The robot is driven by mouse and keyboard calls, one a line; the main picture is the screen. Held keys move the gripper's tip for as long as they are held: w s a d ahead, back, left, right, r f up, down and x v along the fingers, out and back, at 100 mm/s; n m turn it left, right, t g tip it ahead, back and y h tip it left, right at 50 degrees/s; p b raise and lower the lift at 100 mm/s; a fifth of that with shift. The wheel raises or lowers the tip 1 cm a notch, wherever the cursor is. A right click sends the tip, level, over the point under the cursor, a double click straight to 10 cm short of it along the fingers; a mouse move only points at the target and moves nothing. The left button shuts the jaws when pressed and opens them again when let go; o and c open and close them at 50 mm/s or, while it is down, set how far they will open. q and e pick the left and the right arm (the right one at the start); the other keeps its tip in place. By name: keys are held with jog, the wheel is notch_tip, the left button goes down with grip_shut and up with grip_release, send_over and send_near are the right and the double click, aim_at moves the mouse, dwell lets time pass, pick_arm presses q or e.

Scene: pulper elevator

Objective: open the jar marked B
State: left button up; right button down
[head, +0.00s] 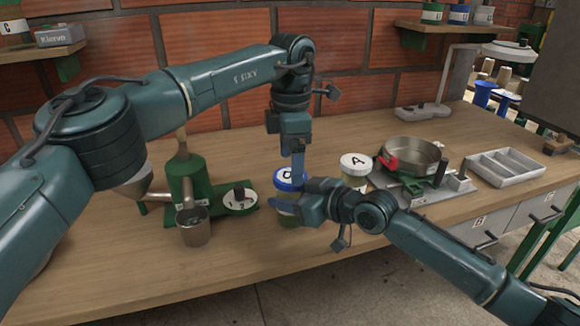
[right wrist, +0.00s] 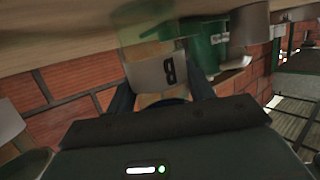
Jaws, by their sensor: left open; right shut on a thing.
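The jar marked B (head: 287,219) stands on the bench with its blue lid (head: 284,184) on; the lid's mark is partly covered. My right gripper (head: 302,207) is shut on the jar's body from the right. The right wrist view shows the jar's B label (right wrist: 152,73) between the fingers of this gripper (right wrist: 160,95). My left gripper (head: 298,172) is open and points down at the lid from above. Its fingers overlap the lid in the picture; whether they touch it I cannot tell.
A jar marked A (head: 355,166) stands close on the right. A metal pan (head: 412,155) and a grey compartment tray (head: 505,165) are farther right. A green machine (head: 185,178) with a metal cup (head: 194,228) stands left. The front left bench is clear.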

pick_arm(q)
jog(key=shift+r, duration=0.9)
jog(key=shift+c, duration=0.4)
notch_tip(320, 180, up, 3)
jog(key=m, duration=0.2)
jog(key=shift+m, duration=0.4)
notch_tip(320, 180, down, 8)
jog(key=shift+r, duration=0.15)
jog(key=shift+c, duration=0.2)
jog(key=c, duration=1)
jog(key=shift+o, duration=0.2)
jog(key=n, duration=0.3)
